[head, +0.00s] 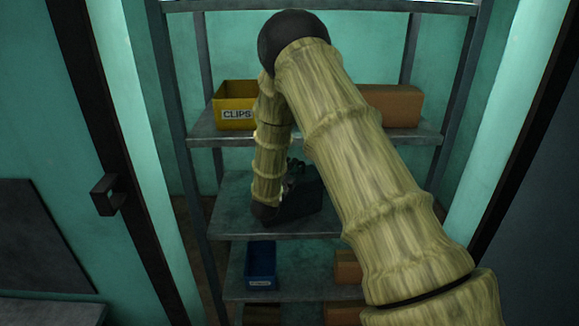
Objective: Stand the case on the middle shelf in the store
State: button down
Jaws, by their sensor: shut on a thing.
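The dark case (307,201) is at the shelf (235,218) below the one with the yellow box, in the middle of the rack. I cannot tell whether its underside touches the board or hangs just above it. My gripper (292,176) is at the top of the case and is shut on it.
A yellow box marked CLIPS (235,104) and a brown box (392,105) stand on the shelf above. A blue bin (261,265) and a brown box (348,267) are below. Rack posts (181,120) and a dark door frame (110,150) flank the opening. The case's shelf is clear at left.

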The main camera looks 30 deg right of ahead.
jog(key=c, duration=1.5)
grip_release()
jog(key=shift+o, duration=0.2)
